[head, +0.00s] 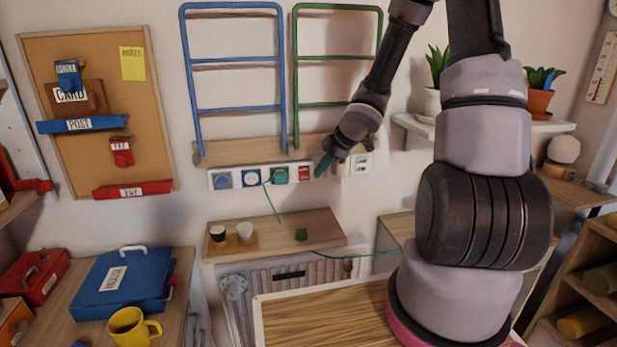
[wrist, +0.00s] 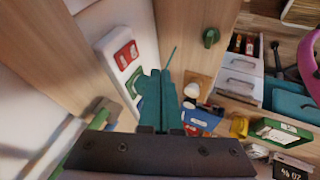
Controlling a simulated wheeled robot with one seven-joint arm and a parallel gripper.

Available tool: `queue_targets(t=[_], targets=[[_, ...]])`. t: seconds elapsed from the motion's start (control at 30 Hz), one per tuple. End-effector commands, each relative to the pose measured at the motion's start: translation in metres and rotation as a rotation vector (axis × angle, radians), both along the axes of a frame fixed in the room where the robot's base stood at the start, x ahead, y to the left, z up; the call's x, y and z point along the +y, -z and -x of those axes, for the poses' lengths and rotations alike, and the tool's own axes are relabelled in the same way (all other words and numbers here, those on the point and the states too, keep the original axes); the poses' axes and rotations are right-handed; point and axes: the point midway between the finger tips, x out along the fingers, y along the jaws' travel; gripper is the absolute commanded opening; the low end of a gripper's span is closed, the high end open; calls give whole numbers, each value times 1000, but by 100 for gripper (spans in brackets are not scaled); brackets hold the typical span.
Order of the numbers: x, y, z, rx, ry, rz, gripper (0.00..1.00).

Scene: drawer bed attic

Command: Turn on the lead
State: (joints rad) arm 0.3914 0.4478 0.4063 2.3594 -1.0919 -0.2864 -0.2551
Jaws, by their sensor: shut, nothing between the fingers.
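The lead shows as a white strip of sockets (head: 236,181) on the wall, under the wooden ledge. A green plug (head: 279,176) sits in it with a thin green cable hanging down. A red switch (head: 305,173) is at its right part; its on or off state is too small to tell. My gripper (head: 323,165) has teal fingers, is shut and empty, and is just right of the red switch; contact cannot be told.
A blue rack (head: 238,63) and a green rack (head: 340,55) stand on the ledge above. A white wall plate (head: 361,164) is right of my gripper. A lower shelf (head: 275,232) holds two cups and a green knob-like thing. Open air lies between.

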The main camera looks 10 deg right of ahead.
Motion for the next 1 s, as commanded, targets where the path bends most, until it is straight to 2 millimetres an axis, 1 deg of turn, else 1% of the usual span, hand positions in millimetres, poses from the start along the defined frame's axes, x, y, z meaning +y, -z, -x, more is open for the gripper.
queue_targets(t=[0.1, 0.37, 0.5, 0.63, 0.8, 1.0], targets=[[8, 15, -7, 4, -4, 1, 0], [22, 48, -25, 2, -2, 2, 0], [20, 49, -46, -1, 2, 2, 0], [20, 51, -59, -1, 1, 2, 0], [20, 51, -65, -1, 1, 1, 0], [20, 51, -65, -1, 0, 1, 0]])
